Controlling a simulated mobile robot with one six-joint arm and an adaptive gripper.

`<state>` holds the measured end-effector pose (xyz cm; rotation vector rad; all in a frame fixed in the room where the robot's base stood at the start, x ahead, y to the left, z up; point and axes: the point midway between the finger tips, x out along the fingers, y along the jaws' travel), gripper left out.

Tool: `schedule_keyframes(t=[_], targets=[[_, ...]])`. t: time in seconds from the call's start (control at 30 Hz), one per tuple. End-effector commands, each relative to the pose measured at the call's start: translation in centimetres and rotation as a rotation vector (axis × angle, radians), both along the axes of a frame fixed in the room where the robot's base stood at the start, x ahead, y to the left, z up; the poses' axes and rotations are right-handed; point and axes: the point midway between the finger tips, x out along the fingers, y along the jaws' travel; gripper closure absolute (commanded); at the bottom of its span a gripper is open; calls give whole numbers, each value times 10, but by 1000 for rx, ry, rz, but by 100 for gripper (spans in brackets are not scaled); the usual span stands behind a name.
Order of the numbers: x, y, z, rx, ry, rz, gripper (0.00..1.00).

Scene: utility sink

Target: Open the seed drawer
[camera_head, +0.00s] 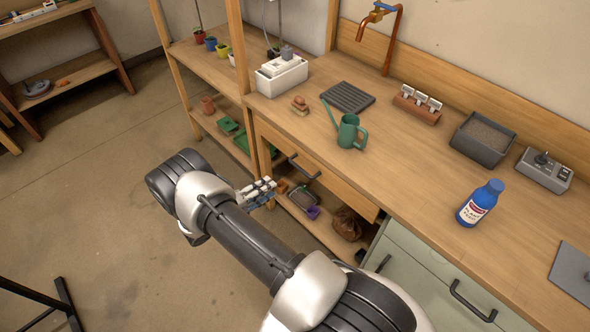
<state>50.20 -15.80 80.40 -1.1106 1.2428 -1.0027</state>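A wooden drawer front (318,170) is set under the wooden counter and has a dark bar handle (303,168). It looks closed; no label on it can be read. Part of my gripper (262,191), small white, dark and blue pieces, shows just beyond my arm. It appears left of and lower than the handle, apart from it. The arm hides the rest of it, so its opening cannot be made out.
Grey-green drawers (432,265) with dark handles stand at the lower right. The counter holds a green watering can (350,131), a blue bottle (481,204) and a grey bin (483,139). A lower shelf holds a brown bag (347,224).

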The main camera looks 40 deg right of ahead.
Motion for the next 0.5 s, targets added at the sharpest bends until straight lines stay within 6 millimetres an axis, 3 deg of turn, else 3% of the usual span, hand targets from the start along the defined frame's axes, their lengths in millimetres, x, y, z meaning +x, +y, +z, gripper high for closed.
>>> schedule_keyframes(t=[0.5], targets=[[6, -108, -23, 2, -2, -9, 69]])
